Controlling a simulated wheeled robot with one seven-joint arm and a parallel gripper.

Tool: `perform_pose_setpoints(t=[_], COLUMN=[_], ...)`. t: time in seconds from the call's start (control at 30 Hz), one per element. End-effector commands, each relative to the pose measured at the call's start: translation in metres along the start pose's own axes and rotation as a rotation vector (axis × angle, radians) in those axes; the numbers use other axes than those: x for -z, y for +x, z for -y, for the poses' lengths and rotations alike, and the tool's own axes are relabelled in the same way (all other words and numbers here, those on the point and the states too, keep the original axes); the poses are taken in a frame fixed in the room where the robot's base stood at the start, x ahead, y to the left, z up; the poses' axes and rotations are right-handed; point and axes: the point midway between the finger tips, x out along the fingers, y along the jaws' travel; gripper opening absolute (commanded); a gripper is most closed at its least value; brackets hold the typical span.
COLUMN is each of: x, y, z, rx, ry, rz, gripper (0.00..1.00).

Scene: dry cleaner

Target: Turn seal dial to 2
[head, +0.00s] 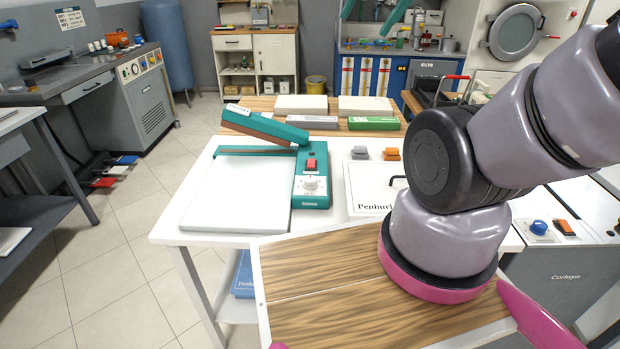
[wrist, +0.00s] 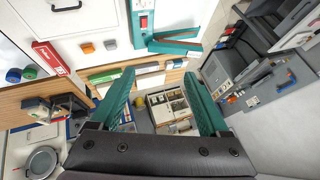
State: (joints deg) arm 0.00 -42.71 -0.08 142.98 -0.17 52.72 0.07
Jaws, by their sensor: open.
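The teal heat sealer (head: 314,197) sits on the white table, its long arm raised at an angle to the left. Its white seal dial (head: 311,184) is on the front body, below a red rocker switch (head: 311,164); the dial's numbers and pointer are too small to read. The sealer (wrist: 178,42) is partly cut off at that view's top.
Grey and orange blocks (head: 391,154) lie right of the sealer. White and green boxes (head: 374,124) stand on the wooden board behind it. My arm fills the right side. A white pad (head: 235,197) lies left of the dial; the space above it is clear.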

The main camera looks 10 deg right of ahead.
Motion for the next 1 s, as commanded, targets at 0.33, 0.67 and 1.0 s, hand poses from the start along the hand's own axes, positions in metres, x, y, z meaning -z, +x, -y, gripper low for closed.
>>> perform_pose_setpoints(t=[0.33, 0.67, 1.0], x=[0.030, 0.044, 0.016], y=[0.072, 0.191, 0.324], z=[0.007, -0.002, -0.038], rx=[-0.040, -0.143, -0.309], ry=[0.208, 0.505, 0.810], rz=[0.192, 0.411, 0.592], gripper=[0.80, 0.80, 0.80])
